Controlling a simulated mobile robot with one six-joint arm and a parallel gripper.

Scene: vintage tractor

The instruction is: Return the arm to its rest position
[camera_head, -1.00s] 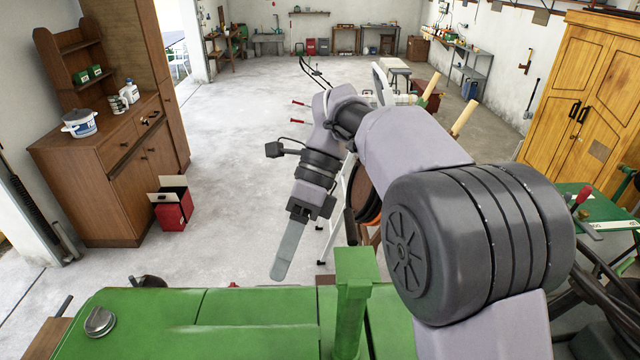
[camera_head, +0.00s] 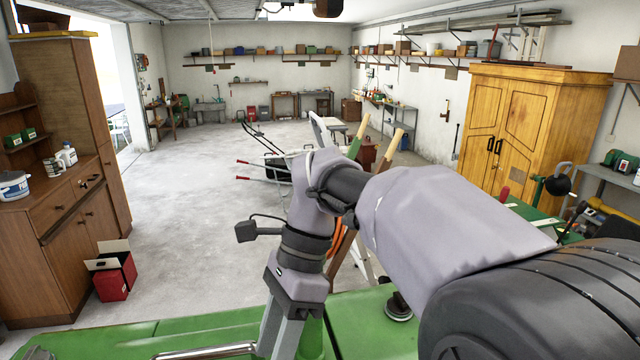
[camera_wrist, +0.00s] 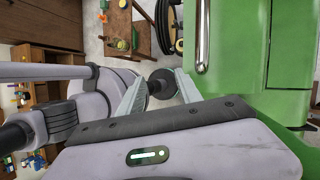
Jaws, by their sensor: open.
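My arm is folded across the right and middle of the head view, its wrist bent downward. My gripper (camera_head: 285,335) points down over the green tractor bonnet (camera_head: 190,335), its tips near the lower picture edge. In the wrist view my gripper (camera_wrist: 160,78) shows two pale fingers spread apart. A dark round knob (camera_wrist: 162,82) appears between or beyond them; I cannot tell how near it is. The green bodywork (camera_wrist: 235,50) lies just right of the fingers. I see nothing held.
A chrome handle (camera_head: 205,350) and a dark round cap (camera_head: 398,306) are on the bonnet. A brown cabinet (camera_head: 75,225) and red box (camera_head: 115,275) stand left, a yellow wardrobe (camera_head: 525,130) right. The floor (camera_head: 190,190) at middle left is open.

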